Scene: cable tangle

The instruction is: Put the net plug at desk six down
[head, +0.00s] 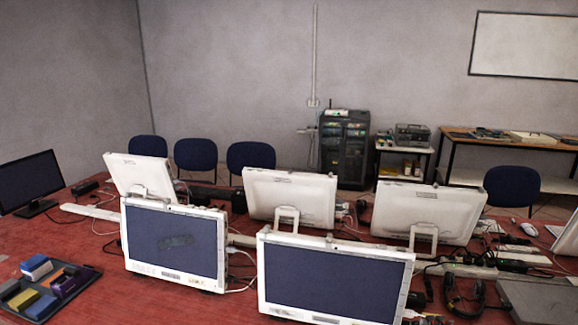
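I cannot pick out the net plug in the head view. White cables (240,284) run between and behind the monitors, and their ends are too small or hidden to tell apart. No desk number is readable. The red table (60,243) carries the monitors, among them a front left monitor (172,244) and a front middle monitor (333,281). My gripper is not in this view, so I cannot see whether it holds anything.
Backs of white monitors (290,198) and (428,212) block the table's middle. A dark tray (48,290) with coloured boxes lies front left. Headphones (463,296) lie at the right. Blue chairs (195,154), a dark rack (344,148) and a side table (455,150) stand behind.

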